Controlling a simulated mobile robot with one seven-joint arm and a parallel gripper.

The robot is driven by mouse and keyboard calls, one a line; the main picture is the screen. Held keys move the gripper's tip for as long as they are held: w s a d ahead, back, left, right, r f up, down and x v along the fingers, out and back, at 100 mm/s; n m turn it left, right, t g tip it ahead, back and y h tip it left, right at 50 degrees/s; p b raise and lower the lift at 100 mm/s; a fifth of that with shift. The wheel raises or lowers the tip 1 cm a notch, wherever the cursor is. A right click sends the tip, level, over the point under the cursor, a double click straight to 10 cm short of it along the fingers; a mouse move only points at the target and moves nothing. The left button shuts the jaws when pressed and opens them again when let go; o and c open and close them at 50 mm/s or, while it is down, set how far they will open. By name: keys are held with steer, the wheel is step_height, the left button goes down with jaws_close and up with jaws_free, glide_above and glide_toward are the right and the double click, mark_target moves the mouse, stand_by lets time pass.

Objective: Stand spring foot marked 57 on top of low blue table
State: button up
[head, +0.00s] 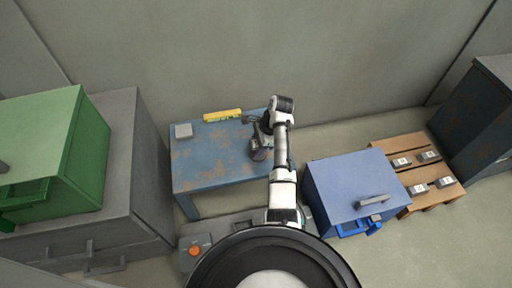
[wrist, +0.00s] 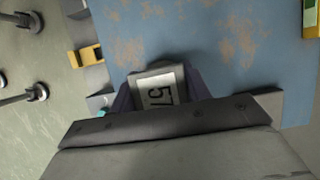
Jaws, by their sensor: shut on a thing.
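The spring foot marked 57 (wrist: 158,90) is a small grey block with a dark number on a pale face. It sits between the jaws of my gripper (wrist: 158,98), which is shut on it. In the head view my gripper (head: 258,150) is over the right part of the low blue table (head: 205,165), and my arm hides the foot there. The worn blue tabletop (wrist: 200,40) lies around the foot in the wrist view. I cannot tell whether the foot touches it.
A yellow piece (head: 222,115) lies at the table's back edge and a grey block (head: 183,130) at its back left corner. A blue box (head: 345,185) stands to the right, beside a wooden pallet (head: 397,148) with several grey blocks. The table's left middle is clear.

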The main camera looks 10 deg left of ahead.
steer(key=o, duration=1.2)
steer(key=shift+f, duration=0.1)
steer(key=p+v, duration=0.4)
steer(key=v, duration=0.8)
steer(key=shift+r+p, duration=0.2)
steer(key=shift+p, duration=0.2)
